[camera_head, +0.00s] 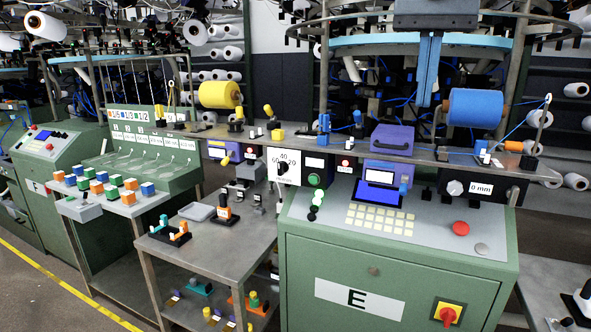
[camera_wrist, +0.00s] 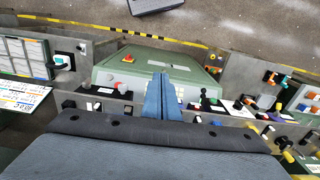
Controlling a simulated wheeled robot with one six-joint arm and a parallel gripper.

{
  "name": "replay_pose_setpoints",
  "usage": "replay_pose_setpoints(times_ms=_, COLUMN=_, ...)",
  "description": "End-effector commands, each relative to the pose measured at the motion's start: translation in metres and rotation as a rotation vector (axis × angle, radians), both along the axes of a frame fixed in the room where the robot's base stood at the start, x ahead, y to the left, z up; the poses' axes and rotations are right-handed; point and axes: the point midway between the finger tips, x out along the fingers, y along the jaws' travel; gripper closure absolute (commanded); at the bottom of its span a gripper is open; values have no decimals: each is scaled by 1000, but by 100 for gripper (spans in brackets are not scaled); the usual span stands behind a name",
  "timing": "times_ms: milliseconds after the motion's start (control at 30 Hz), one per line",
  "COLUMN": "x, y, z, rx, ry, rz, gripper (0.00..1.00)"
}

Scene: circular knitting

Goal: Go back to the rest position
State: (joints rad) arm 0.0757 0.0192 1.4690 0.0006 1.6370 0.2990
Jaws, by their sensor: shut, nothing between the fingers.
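My gripper (camera_head: 426,103) hangs from the top of the head view, to the right of the middle. Its two long blue fingers point down and lie together, with nothing between them. They are in front of the machine's pale blue ring (camera_head: 355,41) and left of the blue yarn spool (camera_head: 474,108). In the wrist view the shut fingers (camera_wrist: 160,78) reach over the green cabinet E, seen from above. The cabinet (camera_head: 392,270) stands below my gripper in the head view. I cannot tell the exact gap between the fingers and the machine.
A grey shelf (camera_head: 340,151) runs across, carrying a purple box (camera_head: 392,139) and small parts. A metal cart (camera_head: 215,238) with tools stands left of the cabinet. A table with coloured blocks (camera_head: 113,185) is farther left. Open floor (camera_wrist: 225,25) shows in the wrist view.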

Motion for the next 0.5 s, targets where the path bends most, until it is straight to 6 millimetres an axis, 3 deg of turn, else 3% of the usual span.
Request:
replay_pose_setpoints(times_ms=267, x=10, y=5, z=-75, rx=-2, ry=-10, rz=58, gripper=100)
replay_pose_setpoints(times_ms=367, x=11, y=8, z=-114, rx=-3, ry=-17, rz=89, gripper=100)
replay_pose_setpoints(times_ms=500, x=1, y=14, z=-189, rx=-4, ry=-29, rz=149, gripper=100)
